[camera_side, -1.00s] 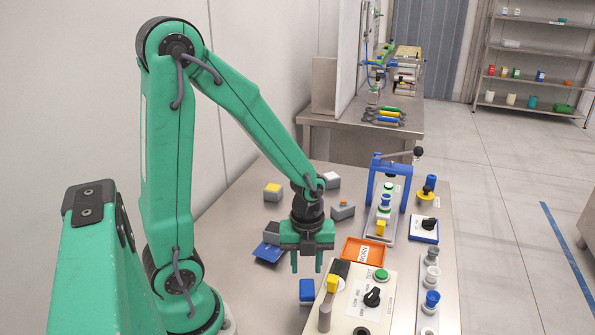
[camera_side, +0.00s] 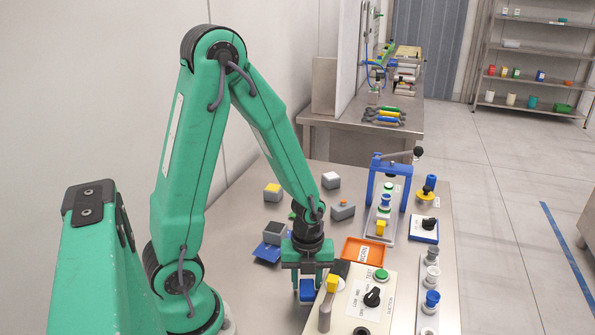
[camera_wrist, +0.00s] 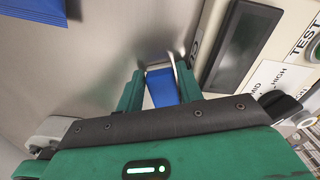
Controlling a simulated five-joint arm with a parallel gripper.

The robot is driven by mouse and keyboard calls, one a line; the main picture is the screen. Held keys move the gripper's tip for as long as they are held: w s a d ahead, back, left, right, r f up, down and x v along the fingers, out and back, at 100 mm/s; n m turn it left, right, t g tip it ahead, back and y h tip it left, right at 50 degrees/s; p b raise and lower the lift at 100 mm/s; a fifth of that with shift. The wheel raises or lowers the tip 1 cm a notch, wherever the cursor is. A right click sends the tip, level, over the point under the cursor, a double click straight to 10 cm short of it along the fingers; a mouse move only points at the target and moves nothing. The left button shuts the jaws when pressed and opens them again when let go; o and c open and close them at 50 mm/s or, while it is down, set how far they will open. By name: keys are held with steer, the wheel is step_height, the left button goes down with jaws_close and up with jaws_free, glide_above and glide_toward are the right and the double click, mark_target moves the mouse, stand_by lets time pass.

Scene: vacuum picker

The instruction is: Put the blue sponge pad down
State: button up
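The blue sponge pad (camera_side: 306,289) is a small blue block low at the front of the steel table, left of the cream control panel. My gripper (camera_side: 306,288) points straight down over it, with one finger on each side. The wrist view also shows the pad (camera_wrist: 162,88) between the two green fingertips of my gripper (camera_wrist: 160,85). The fingers sit close to its sides, but I cannot tell whether they press on it. The underside of the pad and its contact with the table are hidden.
The control panel (camera_side: 384,291) with knob and yellow part stands close on the right. An orange tray (camera_side: 352,251) lies behind it. A blue plate (camera_side: 267,253) lies left behind my gripper. The table left of the pad is clear.

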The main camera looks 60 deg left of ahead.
mark_target(307, 279)
steer(key=shift+c, duration=0.3)
steer(key=c, duration=0.6)
steer(key=shift+r, duration=0.2)
steer(key=shift+r, duration=4.85)
